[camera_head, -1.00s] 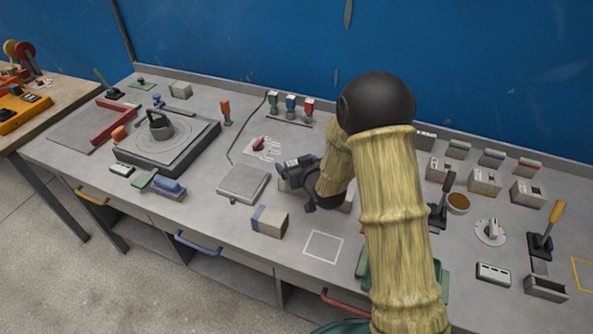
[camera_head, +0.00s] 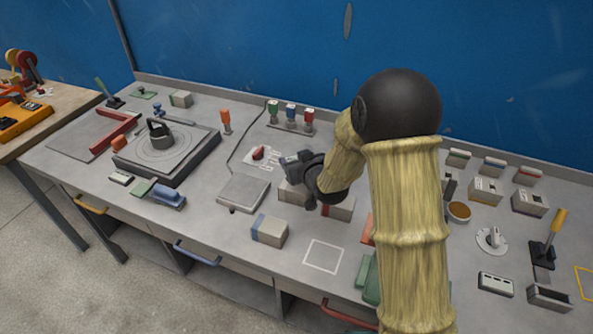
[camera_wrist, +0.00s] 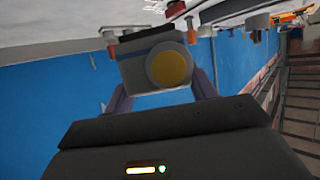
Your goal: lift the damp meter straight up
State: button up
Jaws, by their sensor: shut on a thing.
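My gripper (camera_head: 298,166) is over the middle of the bench in the head view, just above some grey blocks. In the wrist view my gripper (camera_wrist: 158,80) has one finger on each side of a grey block-shaped body with a dark band and a yellow round face, apparently the damp meter (camera_wrist: 135,72). The fingers are shut on it. In the head view my wrist and gripper mostly hide it, and the gap below it cannot be judged exactly.
Grey blocks (camera_head: 293,193) stand close under my gripper. A square grey plate (camera_head: 243,192) and a blue-banded block (camera_head: 270,231) are left of it. A white square outline (camera_head: 323,256) on the bench is empty. The blue wall (camera_head: 250,45) rises behind.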

notch_tip(320, 180, up, 5)
jog(key=shift+r, duration=0.1)
dwell(0.7)
